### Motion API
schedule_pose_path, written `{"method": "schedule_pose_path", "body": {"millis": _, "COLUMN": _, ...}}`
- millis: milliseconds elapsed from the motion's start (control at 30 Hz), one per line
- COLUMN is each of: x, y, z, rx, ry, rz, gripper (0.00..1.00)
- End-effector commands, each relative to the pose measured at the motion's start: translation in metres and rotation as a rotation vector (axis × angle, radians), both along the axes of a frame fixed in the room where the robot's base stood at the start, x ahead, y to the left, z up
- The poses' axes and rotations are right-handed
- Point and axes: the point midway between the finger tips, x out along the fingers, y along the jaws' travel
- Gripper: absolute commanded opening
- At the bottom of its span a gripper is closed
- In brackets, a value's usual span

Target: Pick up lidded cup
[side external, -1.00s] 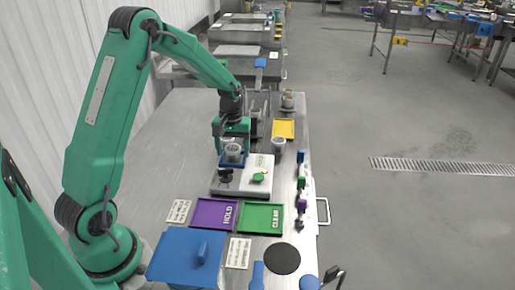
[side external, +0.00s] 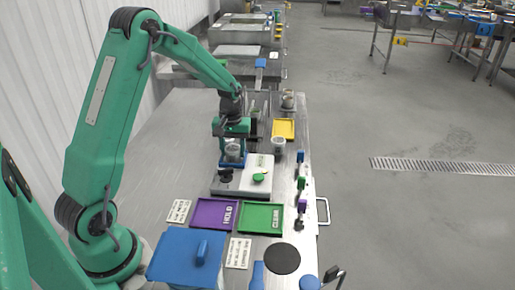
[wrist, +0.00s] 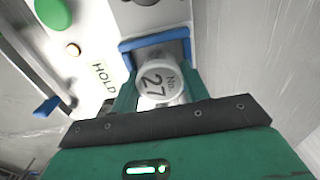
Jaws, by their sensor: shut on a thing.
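The lidded cup (wrist: 160,86) is small and pale, with a round lid marked "No 27" in the wrist view. It also shows in the side view (side external: 233,148), at the blue bracket (side external: 232,163) on the white-topped machine. My gripper (wrist: 158,93) is shut on the cup, with a green finger on each side of it. The blue bracket also shows in the wrist view (wrist: 126,46), just beyond the cup. The cup's lower part is hidden in the wrist view, and I cannot tell whether its base touches anything.
The machine (side external: 258,185) has a green button (side external: 259,177). A purple HOLD tray (side external: 205,213) and green CLEAR tray (side external: 252,217) lie nearer the camera. Another cup (side external: 278,143) stands to the right, near a yellow tray (side external: 284,124).

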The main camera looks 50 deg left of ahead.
Motion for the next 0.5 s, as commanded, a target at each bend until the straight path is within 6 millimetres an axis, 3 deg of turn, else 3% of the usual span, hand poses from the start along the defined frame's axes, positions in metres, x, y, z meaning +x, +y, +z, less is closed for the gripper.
{"method": "schedule_pose_path", "body": {"millis": 267, "x": 0.001, "y": 0.000, "z": 0.008, "rx": 0.001, "ry": -0.002, "rz": 0.000, "gripper": 0.22}}
{"method": "schedule_pose_path", "body": {"millis": 500, "x": 0.001, "y": 0.000, "z": 0.037, "rx": 0.002, "ry": -0.005, "rz": 0.000, "gripper": 0.22}}
